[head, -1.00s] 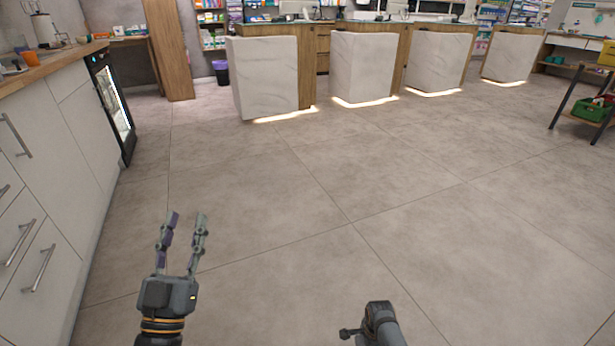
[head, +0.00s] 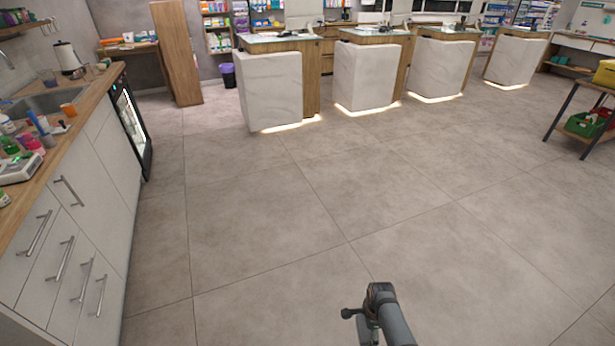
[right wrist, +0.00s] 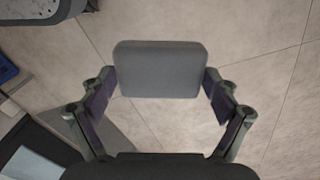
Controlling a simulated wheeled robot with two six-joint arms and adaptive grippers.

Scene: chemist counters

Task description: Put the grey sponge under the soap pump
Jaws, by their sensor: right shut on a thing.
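The grey sponge (right wrist: 160,68), a rounded grey block, is held between the two fingers of my right gripper (right wrist: 160,77) in the right wrist view, above the floor. The right fingers touch its two sides. In the head view only a part of my right arm shows at the bottom; its gripper and the sponge are out of that view. My left gripper is not in view. I cannot pick out a soap pump for sure among the small items by the sink (head: 47,101) on the left counter.
The wooden counter (head: 88,103) runs along the left, with drawers below and a scale (head: 18,168), cups and bottles on top. A small glass-door fridge (head: 127,120) stands at its far end. White desks (head: 270,90) line the back. The middle floor is clear.

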